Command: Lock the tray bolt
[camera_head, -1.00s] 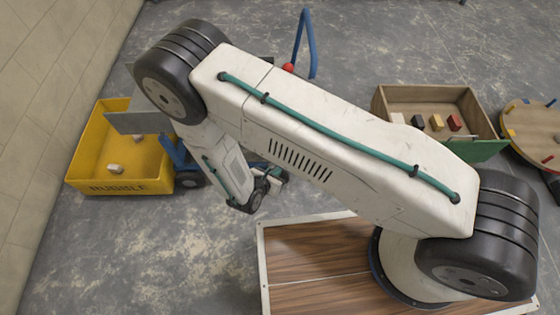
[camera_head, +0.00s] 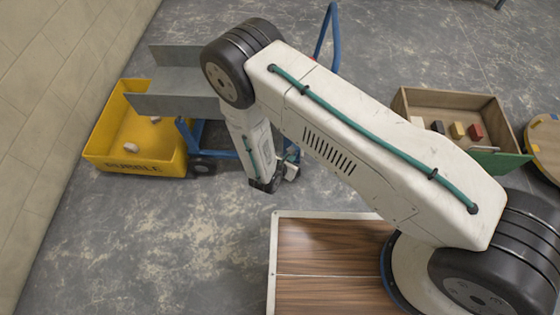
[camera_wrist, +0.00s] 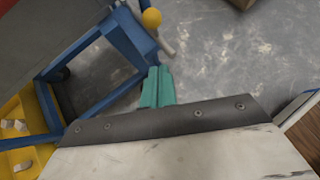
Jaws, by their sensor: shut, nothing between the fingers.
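A grey metal tray (camera_head: 172,97) rests on a blue wheeled cart (camera_head: 325,42) at the left, partly behind my arm in the head view. In the wrist view the blue cart frame (camera_wrist: 95,48) fills the upper left, with the grey tray (camera_wrist: 50,30) over it. A yellow ball knob (camera_wrist: 151,18) shows at the frame's corner, with a short grey rod (camera_wrist: 164,42) just below it; whether they form the bolt I cannot tell. My gripper (camera_wrist: 157,82), with teal fingers, is shut and empty, near the frame's corner. Contact cannot be told.
A yellow rubble tub (camera_head: 135,166) holding pale lumps stands left of the cart, by the wall. A wooden box (camera_head: 435,102) with several coloured blocks and a round wooden table (camera_head: 548,150) are at the right. A wood-topped platform (camera_head: 330,245) is in front. Concrete floor between is clear.

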